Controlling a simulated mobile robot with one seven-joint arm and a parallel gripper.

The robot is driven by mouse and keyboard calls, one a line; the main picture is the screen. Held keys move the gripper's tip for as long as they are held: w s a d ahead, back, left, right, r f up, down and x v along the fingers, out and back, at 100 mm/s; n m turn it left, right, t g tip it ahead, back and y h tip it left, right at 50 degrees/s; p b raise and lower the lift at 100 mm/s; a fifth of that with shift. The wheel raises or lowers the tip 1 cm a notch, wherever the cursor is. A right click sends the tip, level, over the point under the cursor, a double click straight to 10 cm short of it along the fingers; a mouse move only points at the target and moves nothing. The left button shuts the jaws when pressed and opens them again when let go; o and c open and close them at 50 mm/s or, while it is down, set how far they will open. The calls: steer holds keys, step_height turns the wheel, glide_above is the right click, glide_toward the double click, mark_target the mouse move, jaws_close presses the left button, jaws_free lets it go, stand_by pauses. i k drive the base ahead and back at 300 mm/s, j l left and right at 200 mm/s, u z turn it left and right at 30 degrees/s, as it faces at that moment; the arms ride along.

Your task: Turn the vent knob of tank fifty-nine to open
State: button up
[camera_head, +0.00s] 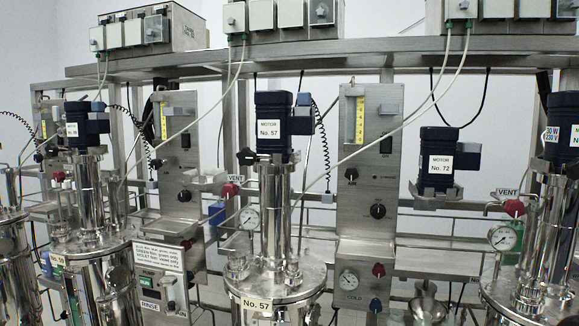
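No tank clearly reads 59. The left steel tank (91,246) has a small yellow label (57,260) and a motor label (72,130), both too small to read surely. A small red knob (58,175) shows just left of that tank's column. The middle tank (272,284) reads No. 57, with a red knob (228,190) at its upper left beside a small label. The right tank (535,290) is cut off by the frame edge; a red knob (513,208) under a VENT label (507,192) is beside it. Knob settings cannot be told. My gripper is not in view.
Steel control panels (367,190) with black knobs stand between the tanks. A motor marked No. 72 (449,163) sits on a bracket. Pressure gauges (501,237), pipes and hanging cables crowd the rack. A notice (160,256) hangs between the left and middle tanks.

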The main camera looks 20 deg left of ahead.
mark_target(59, 176)
steer(key=j+u, duration=0.35)
steer(key=j, duration=0.15)
steer(key=j+u, duration=0.4)
steer(key=i+j+u, duration=0.1)
steer(key=j+u, duration=0.25)
steer(key=j, duration=0.15)
steer(key=i+j+u, duration=0.15)
steer(key=j+u, duration=0.25)
